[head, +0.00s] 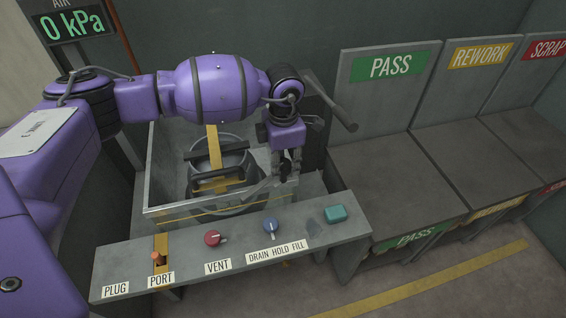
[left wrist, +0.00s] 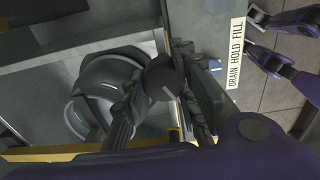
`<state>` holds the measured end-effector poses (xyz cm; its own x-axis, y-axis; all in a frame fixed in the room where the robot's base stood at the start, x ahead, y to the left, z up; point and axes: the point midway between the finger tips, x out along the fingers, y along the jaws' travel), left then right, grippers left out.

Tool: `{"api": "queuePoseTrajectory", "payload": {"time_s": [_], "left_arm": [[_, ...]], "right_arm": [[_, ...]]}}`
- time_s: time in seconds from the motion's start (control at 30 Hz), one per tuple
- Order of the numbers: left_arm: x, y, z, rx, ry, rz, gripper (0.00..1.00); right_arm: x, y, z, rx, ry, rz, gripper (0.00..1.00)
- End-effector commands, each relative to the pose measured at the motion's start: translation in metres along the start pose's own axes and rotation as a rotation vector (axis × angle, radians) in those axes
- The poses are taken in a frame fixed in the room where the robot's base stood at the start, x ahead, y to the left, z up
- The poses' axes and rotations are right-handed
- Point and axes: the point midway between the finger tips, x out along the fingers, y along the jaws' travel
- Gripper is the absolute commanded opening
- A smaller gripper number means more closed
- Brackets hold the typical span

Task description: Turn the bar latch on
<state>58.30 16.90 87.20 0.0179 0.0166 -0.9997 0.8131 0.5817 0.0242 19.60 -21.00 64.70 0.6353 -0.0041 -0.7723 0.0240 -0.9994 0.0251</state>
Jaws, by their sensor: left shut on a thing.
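My left gripper (head: 287,172) is low over the front right corner of the open grey tank. In the left wrist view its fingers (left wrist: 163,105) are closed around a dark round-ended knob (left wrist: 163,78). I take this knob to be the end of the bar latch's handle, but the rest of the latch is hidden by the fingers and I cannot tell its angle. Inside the tank stands a grey cylinder (head: 236,163), with a dark bar (head: 215,174) and a yellow strip (head: 214,145) across it. The cylinder also shows in the left wrist view (left wrist: 100,85).
A front panel (head: 185,247) holds an orange plug, a red vent knob (head: 212,238), a blue drain-hold-fill knob (head: 270,225) and a teal button (head: 335,213). A grey bar (head: 340,112) juts out behind my gripper. The PASS bay (head: 395,180) at the right is empty.

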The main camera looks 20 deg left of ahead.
Motion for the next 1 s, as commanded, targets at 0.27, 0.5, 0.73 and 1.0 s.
{"api": "queuePoseTrajectory", "payload": {"time_s": [0.27,0.5,0.73,1.0], "left_arm": [[-0.001,0.008,-0.001,0.232,-0.003,0.015,0.01],[-0.003,0.008,0.001,0.388,-0.009,0.017,0.01],[-0.004,0.008,0.003,0.472,-0.013,0.018,0.01],[-0.005,0.008,0.004,0.505,-0.017,0.02,0.01]], "right_arm": [[0.003,0.0,0.006,-0.002,-0.008,0.0,0.32],[0.009,-0.002,0.001,-0.005,0.003,-0.004,0.32],[0.011,-0.002,0.001,-0.005,0.003,-0.004,0.32],[0.009,-0.002,0.005,-0.005,-0.003,-0.002,0.32]]}}
